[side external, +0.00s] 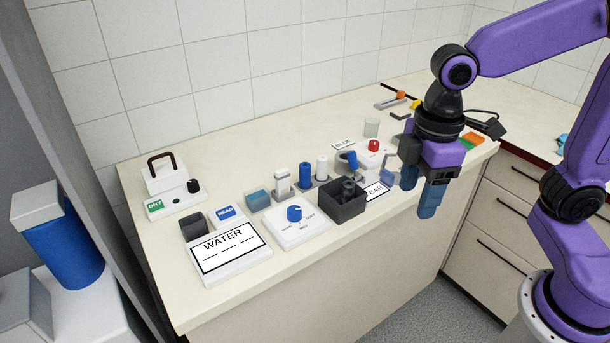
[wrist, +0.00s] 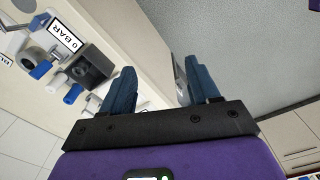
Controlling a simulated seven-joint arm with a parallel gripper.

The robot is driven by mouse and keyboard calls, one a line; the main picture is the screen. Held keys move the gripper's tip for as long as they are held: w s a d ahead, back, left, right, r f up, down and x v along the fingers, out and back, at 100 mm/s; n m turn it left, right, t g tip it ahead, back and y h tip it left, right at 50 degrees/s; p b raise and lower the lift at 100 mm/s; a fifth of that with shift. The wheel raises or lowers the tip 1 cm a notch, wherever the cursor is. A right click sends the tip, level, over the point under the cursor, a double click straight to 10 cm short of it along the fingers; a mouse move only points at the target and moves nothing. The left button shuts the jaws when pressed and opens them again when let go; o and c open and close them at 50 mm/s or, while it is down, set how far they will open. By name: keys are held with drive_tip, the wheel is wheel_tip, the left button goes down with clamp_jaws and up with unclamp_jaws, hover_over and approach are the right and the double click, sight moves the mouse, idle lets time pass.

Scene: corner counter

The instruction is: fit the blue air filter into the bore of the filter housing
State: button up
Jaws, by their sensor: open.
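A blue cylinder (side external: 305,175), which looks like the blue air filter, stands upright beside a white cylinder (side external: 322,167) on the counter. The grey body is at the upper left of the wrist view (wrist: 33,56). My gripper (side external: 419,190) is open and empty, pointing down near the counter's front edge, right of these things.
A dark open box (side external: 343,208) with a dark part inside stands in front of the cylinders. A "BAR" label (side external: 377,190) and a red-knobbed unit (side external: 373,148) lie between housing and gripper. A WATER panel (side external: 230,252) and a blue-knob unit (side external: 297,229) are left.

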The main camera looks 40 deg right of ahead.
drive_tip(key=w+a+r, duration=0.2)
drive_tip(key=w+a, duration=0.2)
drive_tip(key=w, duration=0.6)
drive_tip(key=r+n, duration=0.2)
hover_over(305, 165)
wheel_tip(305, 165, down, 17)
drive_tip(key=shift+f, duration=0.2)
clamp_jaws()
